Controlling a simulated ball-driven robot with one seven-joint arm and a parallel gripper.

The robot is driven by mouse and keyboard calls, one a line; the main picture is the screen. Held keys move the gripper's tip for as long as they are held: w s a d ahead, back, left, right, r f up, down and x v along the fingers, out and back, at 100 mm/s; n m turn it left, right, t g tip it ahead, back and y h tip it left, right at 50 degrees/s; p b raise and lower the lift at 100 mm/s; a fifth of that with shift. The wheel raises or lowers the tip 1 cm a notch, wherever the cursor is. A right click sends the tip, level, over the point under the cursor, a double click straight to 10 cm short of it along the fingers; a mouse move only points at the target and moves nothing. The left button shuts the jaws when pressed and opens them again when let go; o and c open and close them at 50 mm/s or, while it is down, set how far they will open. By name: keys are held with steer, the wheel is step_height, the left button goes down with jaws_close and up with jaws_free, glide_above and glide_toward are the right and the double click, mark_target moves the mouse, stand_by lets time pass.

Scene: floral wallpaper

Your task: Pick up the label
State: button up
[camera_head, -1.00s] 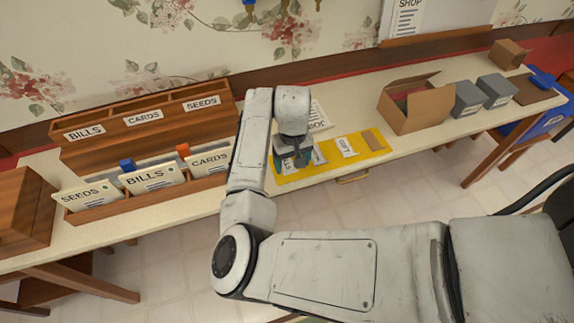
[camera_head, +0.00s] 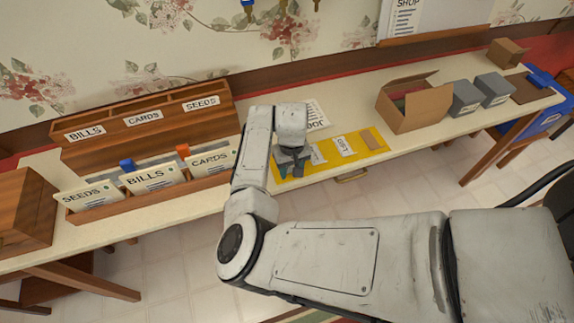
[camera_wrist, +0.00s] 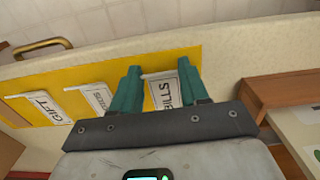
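My gripper (camera_wrist: 160,76) has two teal fingers set apart, one on each side of this label, close above the mat. I cannot tell whether they touch it. Two more white labels lie to the left: one partly readable (camera_wrist: 100,98), and one reading "GIFT" (camera_wrist: 42,106). In the head view, my gripper (camera_head: 291,163) is over the left end of the yellow mat (camera_head: 320,170) and hides the label under it.
A wooden rack (camera_head: 150,203) with card dividers stands left of the mat, close to my gripper. A wooden sorter (camera_head: 145,140) is behind it. A printed sheet (camera_head: 317,114) lies behind the mat. An open cardboard box (camera_head: 415,107) and grey boxes (camera_head: 466,98) stand to the right.

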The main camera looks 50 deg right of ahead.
steer(key=c, duration=0.5)
steer(key=shift+o, duration=0.2)
steer(key=shift+r, duration=0.15)
